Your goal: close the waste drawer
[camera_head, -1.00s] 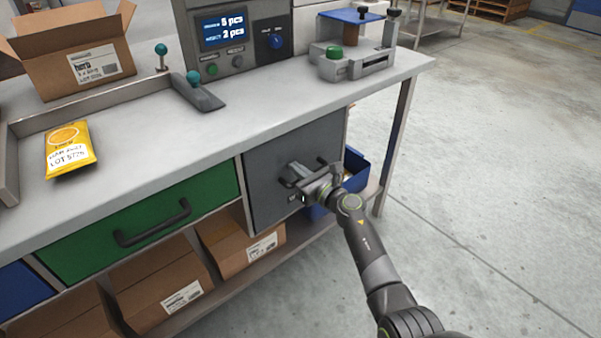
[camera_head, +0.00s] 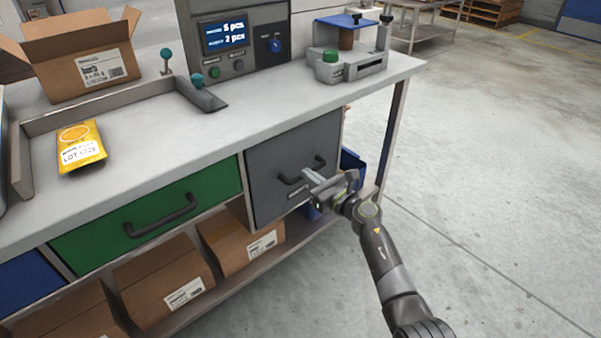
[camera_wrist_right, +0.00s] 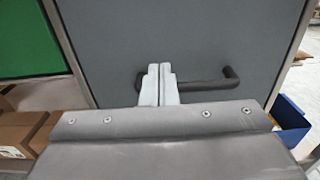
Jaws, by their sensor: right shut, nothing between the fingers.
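My right gripper (camera_head: 308,175) is shut and empty in front of the handle. In the right wrist view the closed fingertips (camera_wrist_right: 160,75) overlap the left part of the handle (camera_wrist_right: 225,78); I cannot tell whether they touch the front. The gripper hides part of the grey front (camera_wrist_right: 180,35). My left gripper is not in view.
A green drawer (camera_head: 95,238) is to the left and a blue one (camera_head: 25,284) beyond it. Cardboard boxes (camera_head: 160,283) stand on the shelf below. A blue bin (camera_head: 352,165) is right of the grey drawer. The floor (camera_head: 490,190) at the right is clear.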

